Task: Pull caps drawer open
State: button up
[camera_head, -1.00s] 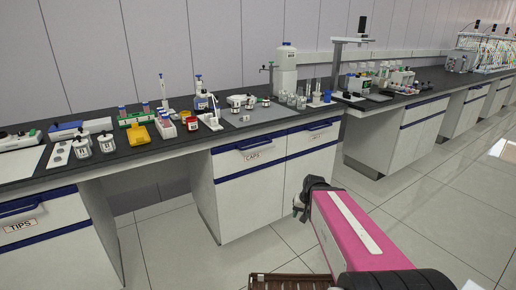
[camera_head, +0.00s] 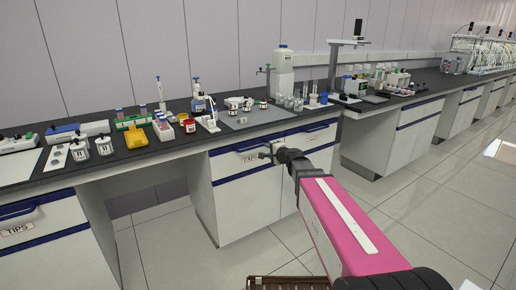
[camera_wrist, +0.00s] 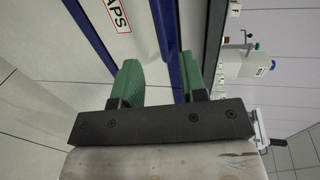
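The caps drawer (camera_head: 226,162) is in the bench cabinet at the middle of the head view. It looks shut, flush with its neighbour, with a white front and blue trim. Its label (camera_head: 249,159) is partly hidden by my gripper (camera_head: 268,150), which is in front of the drawer's right part, near the handle (camera_head: 247,149). In the wrist view the drawer label (camera_wrist: 113,14) appears turned sideways. There my gripper (camera_wrist: 160,84) has its two green fingers spread, facing the drawer front and its blue strip. I cannot tell whether a finger touches the handle.
Another drawer (camera_head: 312,139) adjoins on the right, and a tips drawer (camera_head: 40,222) is at the far left. The black bench top (camera_head: 180,142) above carries bottles, vials and trays.

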jog(key=x, duration=1)
jog(key=shift+w+a+f, duration=0.1)
jog(key=shift+w, duration=0.05)
grip_shut()
